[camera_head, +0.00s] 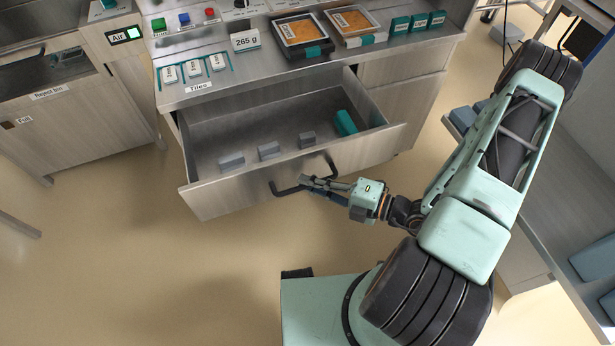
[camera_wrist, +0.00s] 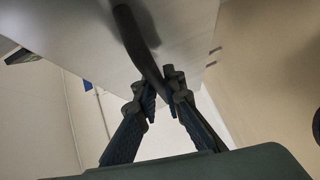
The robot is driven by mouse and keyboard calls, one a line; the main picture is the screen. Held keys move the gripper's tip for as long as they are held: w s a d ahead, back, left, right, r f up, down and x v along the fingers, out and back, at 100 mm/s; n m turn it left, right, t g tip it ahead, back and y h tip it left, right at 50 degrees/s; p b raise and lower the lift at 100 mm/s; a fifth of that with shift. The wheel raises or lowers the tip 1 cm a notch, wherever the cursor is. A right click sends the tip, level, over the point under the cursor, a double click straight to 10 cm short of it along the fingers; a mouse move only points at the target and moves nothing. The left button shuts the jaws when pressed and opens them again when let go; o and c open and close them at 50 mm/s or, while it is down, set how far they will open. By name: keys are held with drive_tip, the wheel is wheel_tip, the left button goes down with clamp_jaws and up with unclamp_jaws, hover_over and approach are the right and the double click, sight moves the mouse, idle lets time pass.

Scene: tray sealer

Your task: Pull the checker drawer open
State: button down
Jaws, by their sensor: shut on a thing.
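The checker drawer (camera_head: 240,187) is pulled out from the cabinet in the head view, with its inside showing. A dark bar handle (camera_head: 288,191) runs along its front face. My gripper (camera_head: 308,181) is at the right part of the handle, shut on it. In the wrist view the handle (camera_wrist: 140,45) runs down between the two fingers (camera_wrist: 162,92), in front of the pale drawer front (camera_wrist: 85,40). The exact finger contact is partly hidden in the head view.
Several grey blocks (camera_head: 269,151) and a teal block (camera_head: 345,122) lie in the drawer. Trays (camera_head: 300,35), small boxes and a "265 g" sign (camera_head: 245,40) stand on the countertop above. A reject bin cabinet (camera_head: 75,120) stands left. The floor (camera_head: 150,270) before the drawer is clear.

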drive_tip(key=c, duration=2)
unclamp_jaws()
drive_tip(key=v, duration=1.2)
